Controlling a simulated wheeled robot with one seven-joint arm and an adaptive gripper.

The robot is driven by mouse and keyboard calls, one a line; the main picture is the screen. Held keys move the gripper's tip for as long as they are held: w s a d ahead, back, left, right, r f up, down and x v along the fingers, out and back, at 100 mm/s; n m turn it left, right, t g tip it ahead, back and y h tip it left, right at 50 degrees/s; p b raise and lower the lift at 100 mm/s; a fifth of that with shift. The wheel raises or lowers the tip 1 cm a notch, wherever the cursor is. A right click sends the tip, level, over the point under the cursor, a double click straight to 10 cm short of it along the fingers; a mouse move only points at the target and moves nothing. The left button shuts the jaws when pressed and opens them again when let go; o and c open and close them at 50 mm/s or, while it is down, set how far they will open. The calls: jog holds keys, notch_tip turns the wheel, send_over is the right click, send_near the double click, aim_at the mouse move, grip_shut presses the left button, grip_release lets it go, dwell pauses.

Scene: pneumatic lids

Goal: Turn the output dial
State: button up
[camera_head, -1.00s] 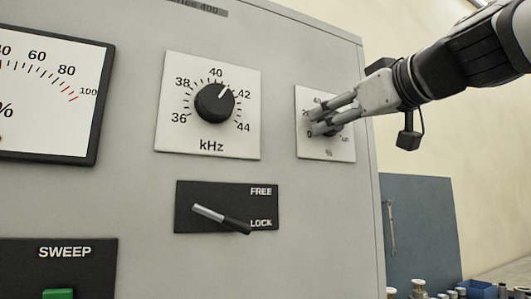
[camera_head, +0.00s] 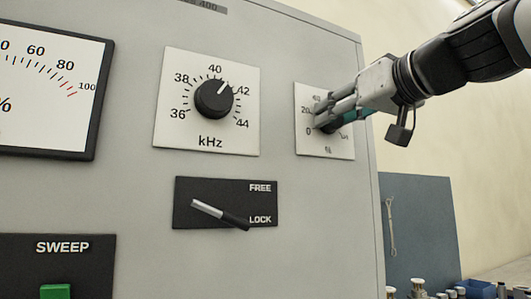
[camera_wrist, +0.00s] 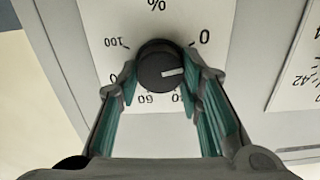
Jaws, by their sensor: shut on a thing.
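The output dial is a black round knob with a white pointer line on a white plate marked 0 to 100 and %. In the wrist view the dial (camera_wrist: 157,62) sits between my gripper's two teal-padded fingers, one on each side. The scale appears upside down there, and the pointer lies between 0 and 20. In the head view my gripper (camera_head: 324,116) reaches in from the right and is shut on the dial, mostly hiding it. The plate (camera_head: 343,148) shows around the fingers.
The kHz dial (camera_head: 213,99) is left of the output plate, pointing between 40 and 42. Below is the FREE/LOCK lever (camera_head: 220,214), its dark end by LOCK. A meter (camera_head: 45,130) and a green SWEEP button (camera_head: 56,291) are at left. A blue-grey board (camera_head: 425,230) stands right of the cabinet.

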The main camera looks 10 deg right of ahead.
jog(key=shift+d+f+m+p, duration=0.1)
jog(key=shift+m+p, duration=0.65)
jog(key=shift+m, duration=3.25)
jog(key=shift+d+f+m+p, duration=0.1)
jog(key=shift+m+p, duration=0.6)
jog(key=shift+m, duration=3.3)
jog(key=shift+w, duration=0.1)
jog(key=o, duration=1.2)
jog(key=shift+c, duration=0.2)
jog(key=v, duration=1.2)
